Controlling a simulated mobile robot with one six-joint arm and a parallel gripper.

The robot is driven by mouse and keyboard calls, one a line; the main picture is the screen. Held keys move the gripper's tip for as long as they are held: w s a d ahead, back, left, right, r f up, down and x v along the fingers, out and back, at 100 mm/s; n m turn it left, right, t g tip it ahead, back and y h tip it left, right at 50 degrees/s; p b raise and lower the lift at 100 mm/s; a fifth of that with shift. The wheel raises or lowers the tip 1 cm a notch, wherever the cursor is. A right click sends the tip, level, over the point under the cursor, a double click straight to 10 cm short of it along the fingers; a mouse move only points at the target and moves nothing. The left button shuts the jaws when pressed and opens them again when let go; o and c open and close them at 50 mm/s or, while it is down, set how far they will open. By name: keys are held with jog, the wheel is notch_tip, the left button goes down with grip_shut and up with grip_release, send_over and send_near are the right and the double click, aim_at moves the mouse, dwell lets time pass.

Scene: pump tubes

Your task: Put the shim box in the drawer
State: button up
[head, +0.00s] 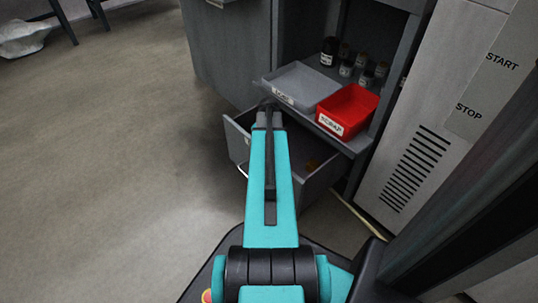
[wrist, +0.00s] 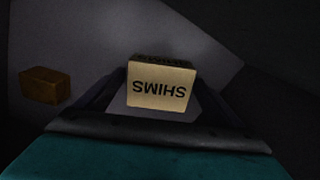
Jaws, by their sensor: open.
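The shim box (wrist: 160,88) is a small tan box with "SHIMS" in dark letters, upside down in the wrist view. It is in front of my gripper (head: 268,106), between its two dark, parted fingers; I cannot tell whether they touch it. The open grey drawer (head: 236,141) is below the shelf in the head view, and my gripper is at its back left part. In the wrist view, the box appears against grey drawer surfaces; whether it rests on the drawer floor is unclear. My arm hides the box in the head view.
A brown block (wrist: 45,85) lies to the left in the wrist view. On the shelf above the drawer are a grey tray (head: 303,83), a red labelled bin (head: 348,108) and several dark bottles (head: 329,52).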

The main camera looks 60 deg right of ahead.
notch_tip(320, 180, up, 12)
jog(key=p, duration=0.6)
jog(key=shift+r, duration=0.1)
dwell(0.8)
